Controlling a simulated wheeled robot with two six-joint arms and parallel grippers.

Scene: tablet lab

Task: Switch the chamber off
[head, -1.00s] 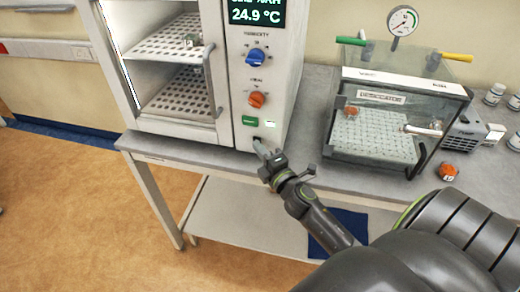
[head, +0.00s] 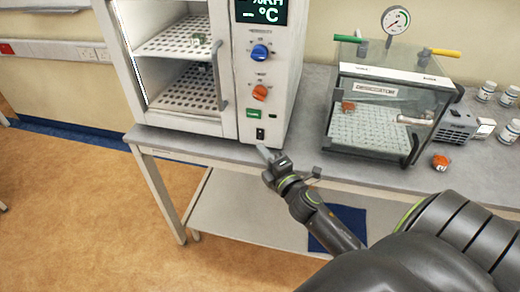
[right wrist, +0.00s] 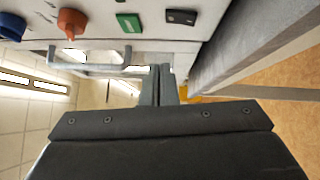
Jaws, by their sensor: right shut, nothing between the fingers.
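The white chamber (head: 285,95) stands on the bench with its front panel facing me. The panel has a display (head: 262,12) showing %RH and °C without a readable number, a blue knob (head: 260,53), an orange knob (head: 260,92), a green label (head: 253,113), a small dark lamp (head: 273,116) and a black switch (head: 260,133). In the right wrist view the switch (right wrist: 181,17) sits beside the green label (right wrist: 130,22). My right gripper (head: 265,153) is shut and empty, just below and in front of the switch, apart from it. My left gripper is not in view.
A desiccator (head: 388,120) with a gauge and coloured handles stands right of the chamber. An orange-lidded jar (head: 440,162) and several white bottles (head: 509,96) are on the bench's right. The chamber's door handle (head: 217,75) is left of the panel. The bench front edge is clear.

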